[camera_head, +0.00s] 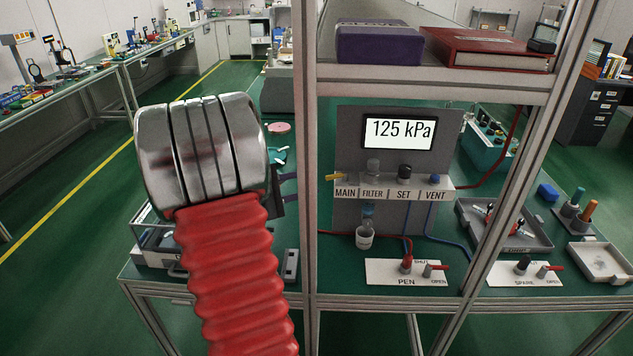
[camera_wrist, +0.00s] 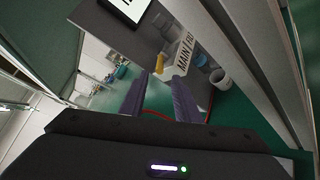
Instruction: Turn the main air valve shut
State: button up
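The main air valve has a yellow handle (camera_head: 335,177) at the left end of the panel's label shelf, beside the word MAIN. It lies roughly level in the head view. In the wrist view the yellow handle (camera_wrist: 161,63) stands just beyond the gap between my fingertips. My gripper (camera_wrist: 160,78) is open, with two dark purple fingers apart and nothing between them. In the head view my gripper (camera_head: 291,187) is mostly hidden by my wrist, and its fingers point right, left of the handle. The display (camera_head: 400,132) reads 125 kPa.
An upright frame post (camera_head: 306,150) stands between my wrist and the panel in the head view. FILTER, SET (camera_head: 404,174) and VENT (camera_head: 433,181) fittings sit right of the handle. PEN (camera_head: 408,272) and SPARE (camera_head: 525,273) valve plates lie on the bench.

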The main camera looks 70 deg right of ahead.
jog(key=v, duration=0.9)
jog(key=shift+a, duration=0.15)
jog(key=w+a+t+y, duration=0.2)
jog(key=a+t+y, duration=0.2)
jog(key=a, duration=1.2)
jog(key=w+a+r+t+y, duration=0.1)
jog(key=w+a+t+y, duration=0.2)
jog(key=a, duration=1.3)
jog(key=w+a+t+y, duration=0.2)
jog(key=a+t+y, duration=0.3)
jog(key=a, duration=1.2)
jog(key=t, duration=0.2)
jog(key=shift+w+r+n+t+y, duration=0.15)
jog(key=shift+r+n+t+y, duration=0.15)
jog(key=shift+r+n+t, duration=0.1)
jog(key=shift+o, duration=0.3)
jog(key=shift+d, duration=0.1)
